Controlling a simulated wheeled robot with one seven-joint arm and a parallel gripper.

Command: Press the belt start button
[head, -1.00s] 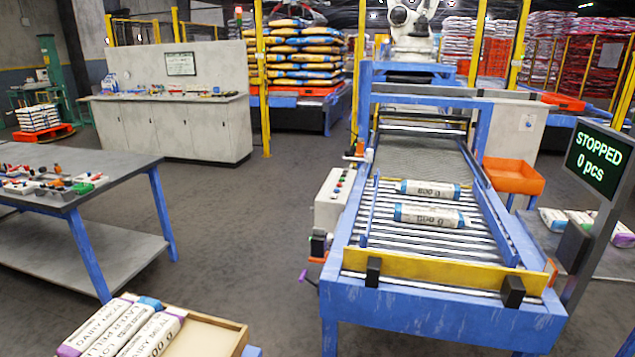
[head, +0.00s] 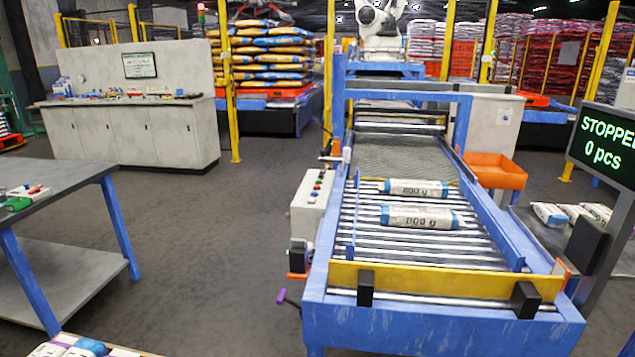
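A white control box (head: 311,205) is fixed to the left side of the blue-framed roller conveyor (head: 450,335). Several small buttons sit on its sloped top, with red and green ones (head: 317,187) showing. They are too small to tell which one is the belt start button. A dark sign (head: 604,146) at the right reads "STOPPED 0 pcs" in green, with its edge cut off. Two white and blue sacks marked 800 g, a far one (head: 414,188) and a near one (head: 421,217), lie on the rollers. My gripper is not in view.
A grey table (head: 55,180) with blue legs stands at the left. More sacks (head: 75,348) lie at the bottom left edge. An orange bin (head: 496,170) sits right of the conveyor. The grey floor between table and conveyor is clear.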

